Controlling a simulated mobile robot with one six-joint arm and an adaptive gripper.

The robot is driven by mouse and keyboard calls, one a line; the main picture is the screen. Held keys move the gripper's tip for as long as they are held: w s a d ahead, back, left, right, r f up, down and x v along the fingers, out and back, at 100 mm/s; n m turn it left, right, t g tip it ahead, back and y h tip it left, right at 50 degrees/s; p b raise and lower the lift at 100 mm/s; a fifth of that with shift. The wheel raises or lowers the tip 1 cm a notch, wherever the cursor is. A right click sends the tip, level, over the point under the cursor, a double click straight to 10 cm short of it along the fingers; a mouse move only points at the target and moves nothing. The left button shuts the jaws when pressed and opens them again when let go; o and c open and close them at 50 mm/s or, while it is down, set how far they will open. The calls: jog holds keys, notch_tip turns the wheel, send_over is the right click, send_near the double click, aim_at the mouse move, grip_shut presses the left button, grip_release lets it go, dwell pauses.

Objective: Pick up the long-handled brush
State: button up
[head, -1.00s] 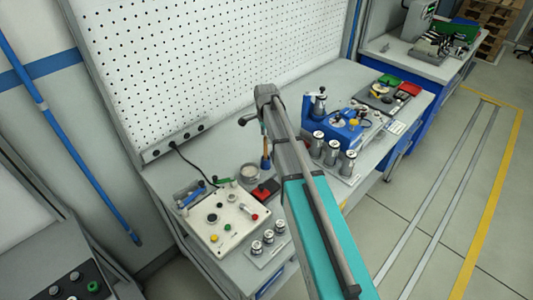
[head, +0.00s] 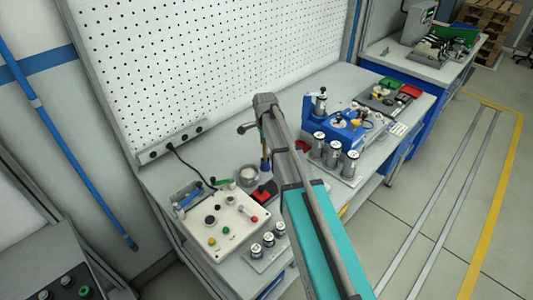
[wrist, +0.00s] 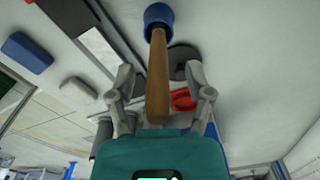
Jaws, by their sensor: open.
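The long-handled brush has a brown wooden handle and a blue lower end. In the head view, the brush (head: 265,164) stands roughly upright near the middle of the bench, its upper part partly hidden by my arm. In the wrist view, its handle (wrist: 158,85) runs between the two fingers, with the blue end (wrist: 158,16) farther off. My gripper (wrist: 160,76) is open, with a finger on each side of the handle and a visible gap to each. In the head view, my gripper (head: 248,127) is mostly hidden behind my wrist.
Metal cylinders (head: 333,152) and a blue fixture (head: 343,131) stand to the right. A pegboard (head: 215,65) rises behind the bench.

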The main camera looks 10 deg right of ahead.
jog(key=shift+c, duration=0.3)
grip_shut()
jog(key=shift+r, duration=0.2)
notch_tip(320, 180, up, 10)
jog(key=p, duration=1)
jog(key=shift+f, duration=0.2)
dwell(0.5)
